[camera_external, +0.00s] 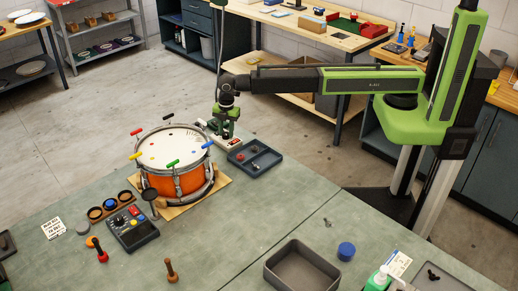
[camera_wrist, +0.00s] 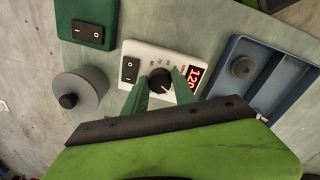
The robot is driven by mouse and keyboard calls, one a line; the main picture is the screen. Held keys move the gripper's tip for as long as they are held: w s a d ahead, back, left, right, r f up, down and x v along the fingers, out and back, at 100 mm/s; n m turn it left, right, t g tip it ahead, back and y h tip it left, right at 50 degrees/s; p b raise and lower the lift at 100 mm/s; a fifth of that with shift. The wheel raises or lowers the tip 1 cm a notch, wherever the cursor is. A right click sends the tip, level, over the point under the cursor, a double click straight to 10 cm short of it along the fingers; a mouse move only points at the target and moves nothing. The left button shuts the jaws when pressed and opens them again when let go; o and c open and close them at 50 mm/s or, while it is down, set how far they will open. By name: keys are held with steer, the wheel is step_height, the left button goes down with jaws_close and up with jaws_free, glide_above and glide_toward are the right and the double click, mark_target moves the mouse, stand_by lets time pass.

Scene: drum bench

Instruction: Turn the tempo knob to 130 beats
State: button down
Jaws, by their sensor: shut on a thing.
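The tempo knob (camera_wrist: 160,79) is a round black dial with a white pointer mark, on a cream box (camera_wrist: 136,50). Printed marks surround the knob. A red display (camera_wrist: 193,77) beside it appears to read 120. My gripper (camera_wrist: 159,88) is shut on the knob, with one green finger at each side. In the external view my gripper (camera_external: 226,133) reaches down to the cream box (camera_external: 207,130) behind the drum; the knob itself is hidden there.
A black rocker switch (camera_wrist: 130,69) is left of the knob. A grey cylinder (camera_wrist: 82,94) and a green switch box (camera_wrist: 88,22) stand further left. A blue tray (camera_wrist: 226,67) lies close on the right. The orange drum (camera_external: 176,179) stands just in front of my gripper.

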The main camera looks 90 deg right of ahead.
steer(key=m, duration=0.4)
steer(key=shift+m, duration=0.4)
steer(key=shift+s, duration=0.1)
stand_by(0.3)
steer(key=c, duration=1)
jaws_free()
steer(key=shift+c, duration=0.2)
